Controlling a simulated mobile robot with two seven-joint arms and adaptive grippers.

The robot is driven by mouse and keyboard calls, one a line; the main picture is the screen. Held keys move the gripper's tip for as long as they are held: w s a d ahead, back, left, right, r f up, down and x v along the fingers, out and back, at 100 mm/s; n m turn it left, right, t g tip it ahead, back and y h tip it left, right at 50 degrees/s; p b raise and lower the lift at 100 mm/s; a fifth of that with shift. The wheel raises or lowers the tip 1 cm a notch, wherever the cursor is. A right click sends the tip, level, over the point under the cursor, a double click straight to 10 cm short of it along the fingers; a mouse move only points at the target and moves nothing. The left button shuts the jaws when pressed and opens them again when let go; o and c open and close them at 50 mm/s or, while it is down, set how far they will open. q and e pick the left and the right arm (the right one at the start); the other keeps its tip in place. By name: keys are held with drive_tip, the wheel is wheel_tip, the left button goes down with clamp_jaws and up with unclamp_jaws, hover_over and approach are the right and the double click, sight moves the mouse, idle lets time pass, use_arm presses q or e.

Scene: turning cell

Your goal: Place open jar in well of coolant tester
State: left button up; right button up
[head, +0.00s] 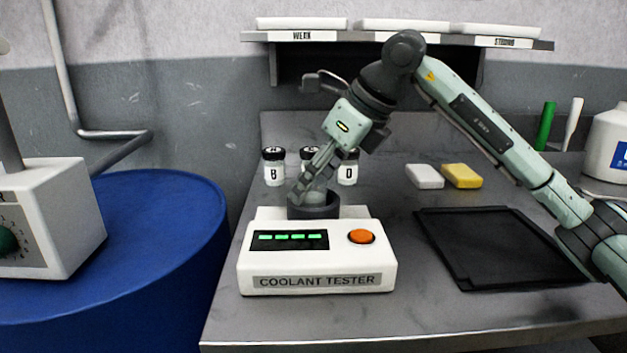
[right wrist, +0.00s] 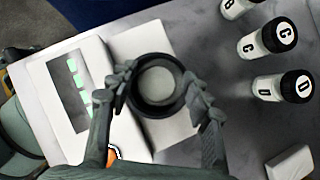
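The white coolant tester (head: 318,267) stands at the front of the grey bench, with green lights and an orange button. Its dark round well (head: 313,211) rises at the back; the right wrist view also shows the well (right wrist: 158,85) from above. A pale, see-through shape, seemingly the open jar (head: 316,197), sits inside the well's ring, mostly hidden by the ring and fingers. My right gripper (head: 313,186) is just above the well. Its fingers are spread on either side of the ring in the right wrist view (right wrist: 160,80). My left gripper is out of view.
Black-capped jars B (head: 273,172), C and D (head: 348,172) stand behind the tester. A black tray (head: 505,250), a white block (head: 424,176) and a yellow block (head: 461,176) lie to the right. A blue drum (head: 160,260) stands left, a shelf (head: 400,38) above.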

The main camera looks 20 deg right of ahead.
drive_tip(key=shift+o, duration=0.6)
drive_tip(key=shift+r, duration=0.2)
drive_tip(key=shift+v, duration=1.15)
drive_tip(key=v, duration=0.9)
drive_tip(key=shift+r, duration=0.3)
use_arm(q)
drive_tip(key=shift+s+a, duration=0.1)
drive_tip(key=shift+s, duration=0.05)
use_arm(e)
drive_tip(key=shift+s+d, duration=0.1)
